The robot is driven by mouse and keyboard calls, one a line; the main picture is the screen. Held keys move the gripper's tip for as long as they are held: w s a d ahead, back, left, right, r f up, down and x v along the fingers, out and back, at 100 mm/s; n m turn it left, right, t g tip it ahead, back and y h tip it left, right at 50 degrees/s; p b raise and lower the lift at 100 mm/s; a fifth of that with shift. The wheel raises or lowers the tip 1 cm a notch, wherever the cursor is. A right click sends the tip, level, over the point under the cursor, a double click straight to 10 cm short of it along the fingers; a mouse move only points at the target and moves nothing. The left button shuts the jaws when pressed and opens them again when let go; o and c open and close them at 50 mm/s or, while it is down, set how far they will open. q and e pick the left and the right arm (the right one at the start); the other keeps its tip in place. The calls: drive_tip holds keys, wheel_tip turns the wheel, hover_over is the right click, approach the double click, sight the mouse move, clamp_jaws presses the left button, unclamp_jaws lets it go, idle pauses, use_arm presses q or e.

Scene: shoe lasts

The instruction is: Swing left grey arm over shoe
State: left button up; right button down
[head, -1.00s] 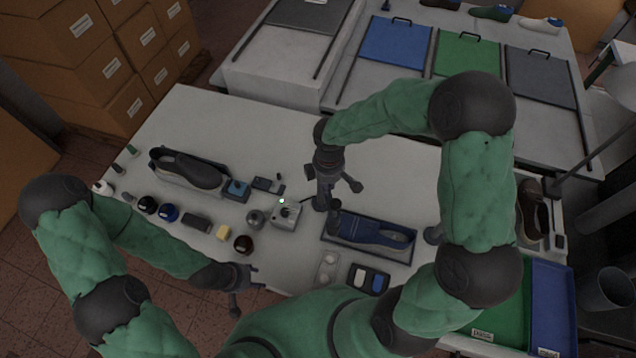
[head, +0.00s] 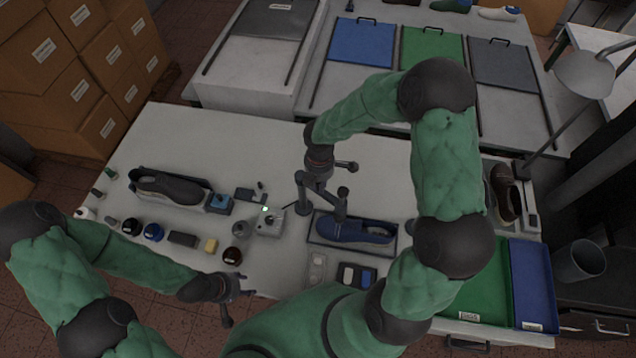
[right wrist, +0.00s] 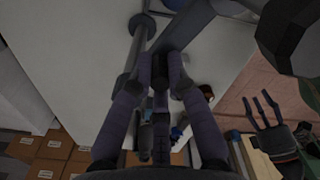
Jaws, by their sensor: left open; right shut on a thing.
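A blue shoe (head: 357,231) lies in a dark blue tray (head: 393,248) near the table's middle. My right gripper (head: 318,199) is above the tray's left end. It is shut on what looks like the left grey arm; dark fingers and arm overlap in the head view. In the right wrist view the fingers (right wrist: 160,68) close at a grey bar (right wrist: 188,30). A grey post (head: 408,227) stands at the tray's right end. Whether the held arm touches the shoe is hard to tell. My left gripper (head: 236,303) is open and empty near the front edge.
A small grey device (head: 268,222) with a green light stands left of the tray. A dark shoe (head: 168,187) lies in another tray farther left, with several jars and bottles before it. Green (head: 478,290) and blue (head: 533,285) bins stand at right.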

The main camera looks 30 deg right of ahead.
drive_tip(key=shift+w, duration=0.1)
drive_tip(key=c, duration=1.2)
unclamp_jaws()
drive_tip(key=shift+r, duration=0.1)
wheel_tip(320, 180, up, 12)
